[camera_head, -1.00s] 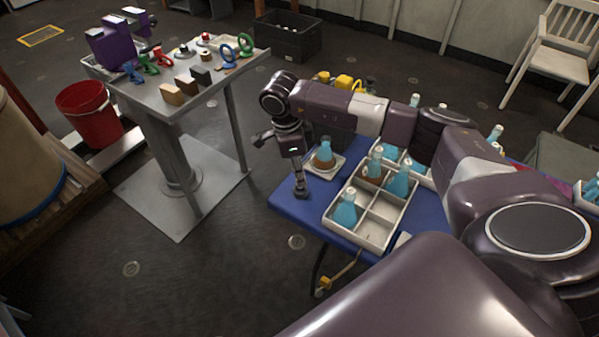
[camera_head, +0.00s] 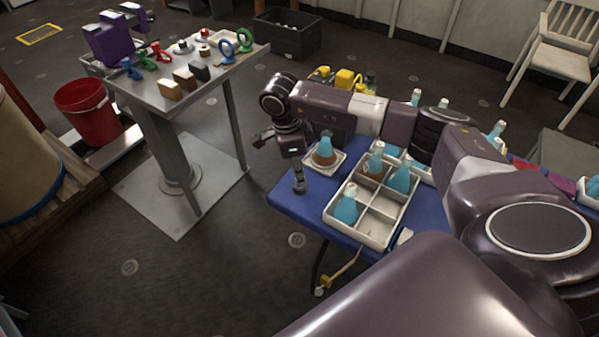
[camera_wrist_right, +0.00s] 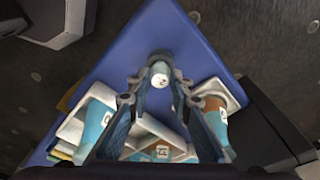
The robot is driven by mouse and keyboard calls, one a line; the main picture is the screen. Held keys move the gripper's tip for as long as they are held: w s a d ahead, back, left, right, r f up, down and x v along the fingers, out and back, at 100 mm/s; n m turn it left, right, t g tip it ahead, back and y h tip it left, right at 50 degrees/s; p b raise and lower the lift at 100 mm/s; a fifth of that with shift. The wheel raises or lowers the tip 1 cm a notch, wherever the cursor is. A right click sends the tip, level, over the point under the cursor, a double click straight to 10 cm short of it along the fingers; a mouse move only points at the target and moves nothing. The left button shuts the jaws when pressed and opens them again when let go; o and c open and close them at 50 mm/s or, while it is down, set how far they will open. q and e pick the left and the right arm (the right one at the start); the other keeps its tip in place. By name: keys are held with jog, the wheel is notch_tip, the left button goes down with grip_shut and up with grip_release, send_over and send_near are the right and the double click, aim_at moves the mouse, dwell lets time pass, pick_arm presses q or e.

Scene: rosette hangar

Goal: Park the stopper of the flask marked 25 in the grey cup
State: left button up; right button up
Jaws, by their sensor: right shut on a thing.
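My right gripper (camera_wrist_right: 160,86) is shut on a small pale stopper (camera_wrist_right: 160,77) with a white label, of which I read only a 2. The grey cup (camera_head: 299,184) stands near the near-left corner of the blue table; its dark rim shows just behind the stopper in the wrist view (camera_wrist_right: 160,56). I cannot tell if the stopper touches the cup. A flask (camera_head: 325,153) with an orange-brown lower part and blue upper part stands on a white tray beside the cup; its number is unreadable. My left gripper is not in view.
A white divided crate (camera_head: 343,229) holds several flasks, with some empty compartments. The blue table (camera_head: 290,205) is bare around the cup. A grey table (camera_head: 215,85) with rings and blocks stands to the left, past a gap of floor. A red bucket (camera_head: 85,112) is beyond.

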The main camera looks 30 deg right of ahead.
jog(key=shift+f, duration=0.1)
dwell(0.4)
jog(key=shift+f+b, duration=0.4)
jog(key=o, duration=0.9)
jog(key=shift+o, duration=0.5)
jog(key=o, duration=0.4)
jog(key=shift+r, duration=0.15)
jog(key=shift+r+p, duration=1.9)
jog(key=shift+r, duration=1)
